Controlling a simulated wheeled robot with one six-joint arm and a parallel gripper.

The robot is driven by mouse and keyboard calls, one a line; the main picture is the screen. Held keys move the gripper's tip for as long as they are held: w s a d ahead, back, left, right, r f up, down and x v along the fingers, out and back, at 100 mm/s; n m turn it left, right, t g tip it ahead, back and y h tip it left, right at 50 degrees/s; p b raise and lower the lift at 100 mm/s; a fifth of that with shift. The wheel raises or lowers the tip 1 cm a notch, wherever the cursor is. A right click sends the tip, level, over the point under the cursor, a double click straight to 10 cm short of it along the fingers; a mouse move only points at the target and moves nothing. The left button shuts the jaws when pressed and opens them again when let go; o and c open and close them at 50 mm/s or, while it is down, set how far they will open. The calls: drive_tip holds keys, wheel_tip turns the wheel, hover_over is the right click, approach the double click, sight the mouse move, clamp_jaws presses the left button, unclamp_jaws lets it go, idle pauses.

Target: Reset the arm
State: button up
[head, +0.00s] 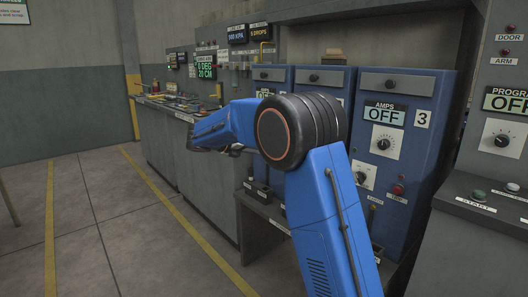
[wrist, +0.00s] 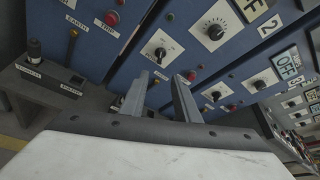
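My arm is blue with a large dark round joint; it is bent at that joint in the head view. Its far link reaches left in front of the cabinets, and the gripper end is small and partly hidden there. In the wrist view my gripper (wrist: 161,76) shows two grey fingers standing apart with nothing between them. Beyond the fingers is a blue cabinet panel (wrist: 185,57), tilted in the picture. A selector switch (wrist: 160,48) and a dial (wrist: 215,31) are on that panel. I cannot tell how far the fingertips are from it.
Blue cabinets stand in a row; the one marked 3 (head: 423,120) has an AMPS display (head: 387,114) reading OFF. A grey console (head: 490,200) with buttons is at the right. A long workbench (head: 165,140) runs along the back left. The floor (head: 95,225) at left is clear, with yellow lines.

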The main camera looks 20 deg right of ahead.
drive_tip(key=s+d+f+m+y, duration=0.1)
drive_tip(key=s+m+y, duration=0.4)
drive_tip(key=s, duration=0.9)
drive_tip(key=s+d+f+m+y, duration=0.2)
drive_tip(key=s+m, duration=0.5)
drive_tip(key=s, duration=0.6)
drive_tip(key=s+a+f+m+t+y, duration=0.1)
drive_tip(key=s+a+f+m+y, duration=0.1)
drive_tip(key=s, duration=0.6)
drive_tip(key=s+a+f+m+t+y, duration=0.1)
drive_tip(key=s+a+f+m+y, duration=0.1)
drive_tip(key=s+a+f+m, duration=0.2)
drive_tip(key=s+a+f+m+y, duration=0.3)
drive_tip(key=s+f+m, duration=0.2)
drive_tip(key=s+m, duration=0.3)
drive_tip(key=s, duration=0.3)
drive_tip(key=shift+s+t, duration=0.35)
drive_tip(key=shift+t, duration=0.05)
drive_tip(key=shift+d, duration=0.1)
